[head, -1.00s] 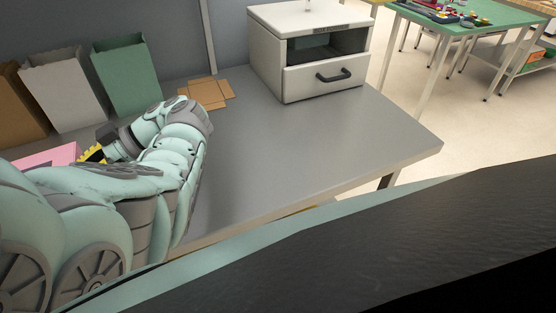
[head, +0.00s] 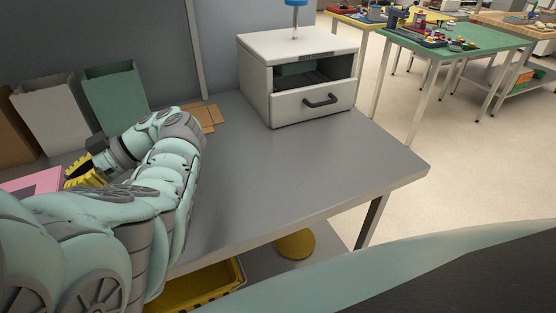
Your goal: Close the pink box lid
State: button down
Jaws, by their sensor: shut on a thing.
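The pink box (head: 38,183) is at the left edge of the head view, on the grey table. Only a flat pink part of it shows; my arm hides the rest, and I cannot tell how far its lid is open. My gripper (head: 80,173), with yellow fingers, is right beside the pink part at its right edge. It is shut on what seems to be the pink box lid, though the fingertips and the exact hold are mostly hidden.
Brown, white (head: 48,115) and green (head: 114,97) bags stand along the back wall. Flat brown cardboard (head: 205,116) lies behind my arm. A white oven-like cabinet (head: 298,78) stands at the table's back right. The grey table (head: 290,165) is clear in the middle. A yellow crate (head: 205,288) is below.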

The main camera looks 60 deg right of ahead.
jog(key=d+b, duration=0.1)
jog(key=s+d+f, duration=0.1)
jog(key=d, duration=0.1)
jog(key=s+d+f+b, duration=0.1)
jog(key=d, duration=0.1)
jog(key=shift+s+d+f+b, duration=0.1)
jog(key=shift+s+f+b, duration=0.1)
jog(key=shift+b, duration=0.15)
jog(key=shift+s+d, duration=0.35)
jog(key=shift+d, duration=0.25)
